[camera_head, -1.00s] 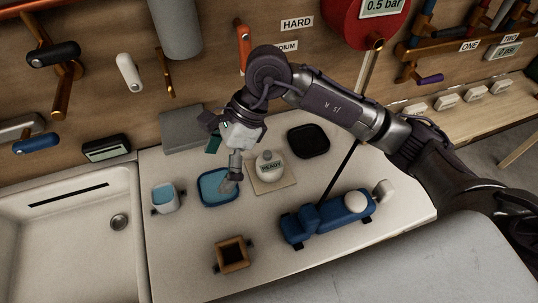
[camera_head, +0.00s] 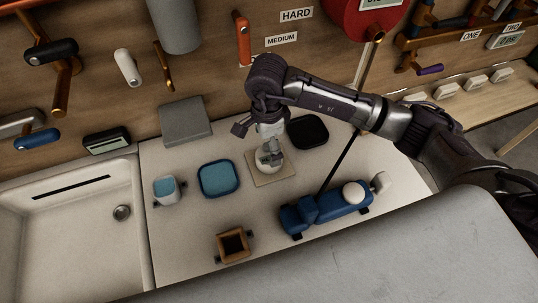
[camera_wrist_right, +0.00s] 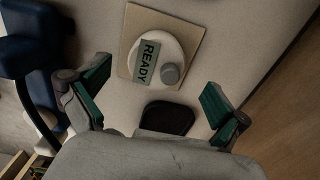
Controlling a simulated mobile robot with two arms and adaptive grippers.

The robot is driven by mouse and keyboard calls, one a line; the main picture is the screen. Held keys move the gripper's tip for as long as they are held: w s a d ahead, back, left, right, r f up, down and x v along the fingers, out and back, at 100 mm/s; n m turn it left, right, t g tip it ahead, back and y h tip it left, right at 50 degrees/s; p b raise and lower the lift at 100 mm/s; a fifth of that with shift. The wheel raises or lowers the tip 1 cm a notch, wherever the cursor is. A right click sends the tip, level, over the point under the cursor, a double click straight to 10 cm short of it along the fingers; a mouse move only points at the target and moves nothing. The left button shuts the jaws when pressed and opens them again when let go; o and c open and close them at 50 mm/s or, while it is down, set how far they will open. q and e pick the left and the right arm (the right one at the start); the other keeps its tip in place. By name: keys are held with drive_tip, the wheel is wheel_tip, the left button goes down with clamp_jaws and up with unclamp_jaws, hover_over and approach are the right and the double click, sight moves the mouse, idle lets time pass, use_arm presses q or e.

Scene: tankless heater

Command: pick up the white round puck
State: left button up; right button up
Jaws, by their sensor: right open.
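A white round puck (camera_head: 264,168) with a dark READY label and a grey knob lies on a square beige board (camera_head: 287,179) on the counter. The wrist view shows its white top (camera_wrist_right: 165,43) and the board (camera_wrist_right: 191,40) plainly. My right gripper (camera_head: 268,155) is over the puck and hides part of it in the head view. In the wrist view the right gripper (camera_wrist_right: 155,85) has its green-padded fingers wide apart, with nothing between them. Another white round piece (camera_head: 354,194) sits on a blue device (camera_head: 325,208). My left gripper is not in view.
A black tray (camera_head: 307,131) lies behind the board and a blue tray (camera_head: 218,179) to its left. The pegboard wall with handles rises behind.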

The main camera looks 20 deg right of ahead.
sight(269, 153)
drive_tip(key=f+p, duration=0.1)
drive_tip(key=f, duration=0.2)
drive_tip(key=shift+s+d+f+p, duration=0.1)
drive_tip(key=shift+s+f+p, duration=0.1)
drive_tip(key=shift+f+p, duration=0.15)
drive_tip(key=shift+f, duration=0.5)
drive_tip(key=c, duration=1.4)
drive_tip(key=shift+w+r, duration=0.1)
drive_tip(key=shift+r, duration=0.4)
wheel_tip(269, 153, up, 2)
drive_tip(key=shift+r+b, duration=0.25)
drive_tip(key=shift+b, duration=0.65)
drive_tip(key=s+d+r+b, duration=0.3)
drive_tip(key=s+d+r, duration=0.4)
drive_tip(key=s+d, duration=0.1)
drive_tip(key=shift+s+r, duration=0.3)
drive_tip(key=shift+s, duration=0.05)
